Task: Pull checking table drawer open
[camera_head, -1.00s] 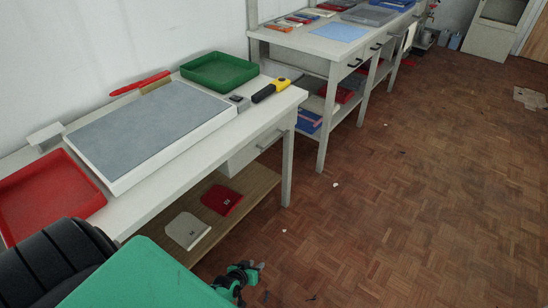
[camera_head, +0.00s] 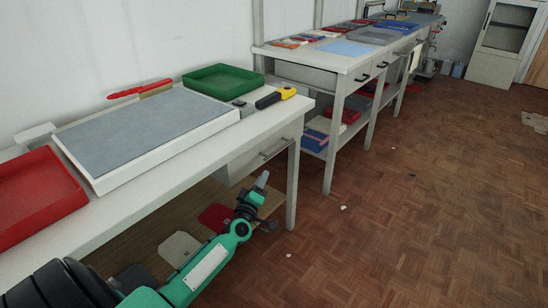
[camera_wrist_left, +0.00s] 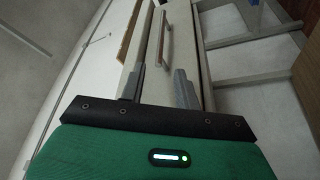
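The checking table (camera_head: 150,195) is the near white table at the left. Its drawer (camera_head: 243,166) sits under the right part of the top and looks shut. The drawer's bar handle (camera_head: 277,149) faces the open floor. My left gripper (camera_head: 265,203) is below and in front of the handle, apart from it. In the left wrist view my left gripper (camera_wrist_left: 158,88) is open and empty, with the handle (camera_wrist_left: 167,42) ahead between the lines of its two fingers. My right gripper is not in view.
On the table are a red tray (camera_head: 38,196), a grey-topped board (camera_head: 150,128), a green tray (camera_head: 222,78) and a yellow-black tool (camera_head: 276,97). A lower shelf (camera_head: 150,222) holds flat pieces. A table leg (camera_head: 293,185) stands right of the drawer. The floor at right is mostly clear.

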